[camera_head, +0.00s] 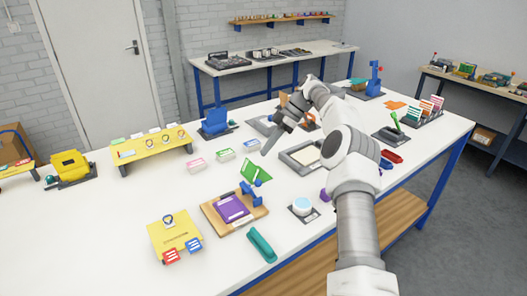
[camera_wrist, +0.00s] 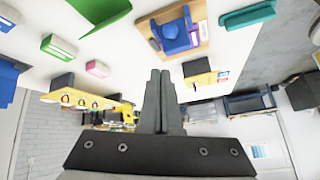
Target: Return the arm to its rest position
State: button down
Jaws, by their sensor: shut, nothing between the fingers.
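My arm reaches up from the lower right in the head view and bends over the white table (camera_head: 120,225). My gripper (camera_head: 267,150) points down and left above the table's middle and appears apart from the things there. In the wrist view my gripper (camera_wrist: 160,75) has its two dark fingers together, with nothing between them. Part of the table behind my arm is hidden.
Near my gripper are a green plate (camera_head: 256,171), small boxes (camera_head: 225,154) and a grey tray (camera_head: 290,162). A yellow rack (camera_head: 150,150) is at left. The left front tabletop is clear.

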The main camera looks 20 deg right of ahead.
jog(key=shift+r, duration=0.1)
jog(key=s+a+r+m+t+h, duration=0.1)
jog(key=s+a+r+m+h, duration=0.2)
jog(key=s+a+r, duration=0.4)
jog(key=s+a+r+m+h, duration=0.3)
jog(key=s+a+r, duration=0.1)
jog(key=s+r, duration=0.4)
jog(key=s+d+f+m+t, duration=0.1)
jog(key=s+m, duration=0.4)
jog(key=s, duration=0.8)
jog(key=s+d+f+m+t+h, duration=0.1)
jog(key=s+m+t, duration=0.3)
jog(key=s, duration=0.8)
jog(key=shift+s+f+m+h, duration=0.3)
jog(key=shift+s+f+m, duration=0.05)
jog(key=shift+s+m, duration=0.05)
